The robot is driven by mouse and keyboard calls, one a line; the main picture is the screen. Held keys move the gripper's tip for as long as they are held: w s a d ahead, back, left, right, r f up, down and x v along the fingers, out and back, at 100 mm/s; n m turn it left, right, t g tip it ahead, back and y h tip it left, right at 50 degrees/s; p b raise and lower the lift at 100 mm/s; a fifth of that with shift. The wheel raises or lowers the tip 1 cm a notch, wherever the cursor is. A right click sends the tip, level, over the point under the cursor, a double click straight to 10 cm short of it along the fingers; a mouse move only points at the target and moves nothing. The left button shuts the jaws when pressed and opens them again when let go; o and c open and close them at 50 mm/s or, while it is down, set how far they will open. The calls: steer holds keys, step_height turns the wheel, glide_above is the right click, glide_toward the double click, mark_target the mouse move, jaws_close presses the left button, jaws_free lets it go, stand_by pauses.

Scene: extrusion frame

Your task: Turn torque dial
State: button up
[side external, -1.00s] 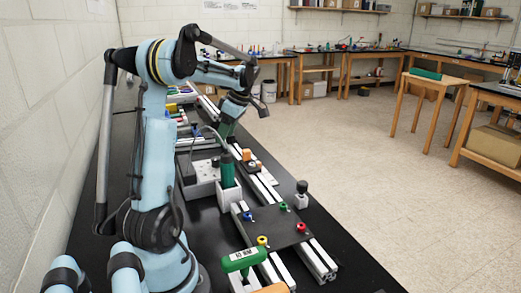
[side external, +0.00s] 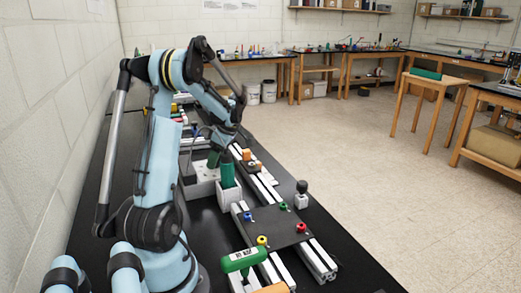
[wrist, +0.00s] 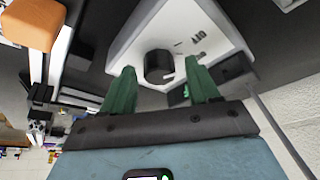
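The torque dial (wrist: 158,67) is a dark round knob on a white box (wrist: 205,22) with dark markings beside it. My gripper (wrist: 162,71) has two green fingers, open. In the wrist view the dial shows between the two fingertips, with a gap on each side; I cannot tell whether they reach its depth. In the side view my gripper (side external: 213,159) is low over the white box (side external: 207,188), and the arm and fingers hide the dial.
A green-bodied tool (side external: 228,174) stands upright in a white holder close to my gripper. An orange block (side external: 247,155), also in the wrist view (wrist: 34,20), sits nearby. Aluminium rails and a dark plate (side external: 272,228) with coloured knobs lie nearer the camera. A green-handled piece (side external: 243,259) stands in front.

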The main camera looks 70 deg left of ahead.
steer(key=c, duration=1)
stand_by(0.5)
steer(key=o, duration=1)
steer(key=shift+o, duration=0.2)
steer(key=v, duration=1.2)
steer(key=shift+r, duration=0.1)
